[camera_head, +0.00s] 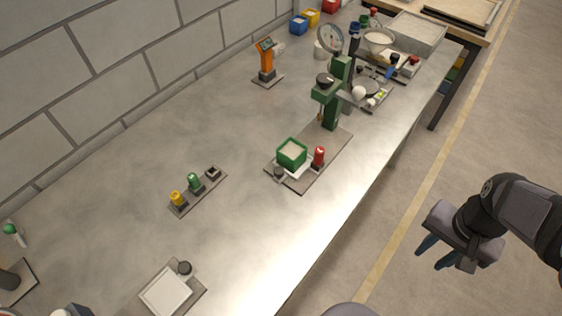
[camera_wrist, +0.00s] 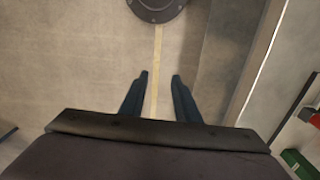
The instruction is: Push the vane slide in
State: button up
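I cannot tell for certain which part is the vane slide. A green box with pale fill (camera_head: 292,152) and a red knob (camera_head: 319,156) sit on the same plate. My gripper (camera_head: 435,253) hangs off the bench's right side, over the floor, well apart from the stand. In the wrist view its two fingers (camera_wrist: 160,76) are apart with nothing between them, only floor below.
The bench edge (camera_head: 345,221) lies between my gripper and the stand. A plate with yellow, green and black knobs (camera_head: 197,193) lies to the left. An orange device (camera_head: 266,62) stands near the wall. More equipment crowds the far end; bare bench surrounds the knob plate.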

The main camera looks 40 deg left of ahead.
jog(key=w+a+r+p, duration=0.2)
jog(key=w+a+r, duration=0.15)
jog(key=a, duration=0.55)
notch_tip(320, 180, up, 4)
jog(key=m+p, duration=0.4)
send_over(279, 170)
jog(key=shift+s+r, duration=0.1)
jog(key=shift+r, duration=0.05)
jog(key=shift+f+p, duration=1.35)
jog(key=shift+f, duration=2.35)
jog(key=shift+c, duration=0.2)
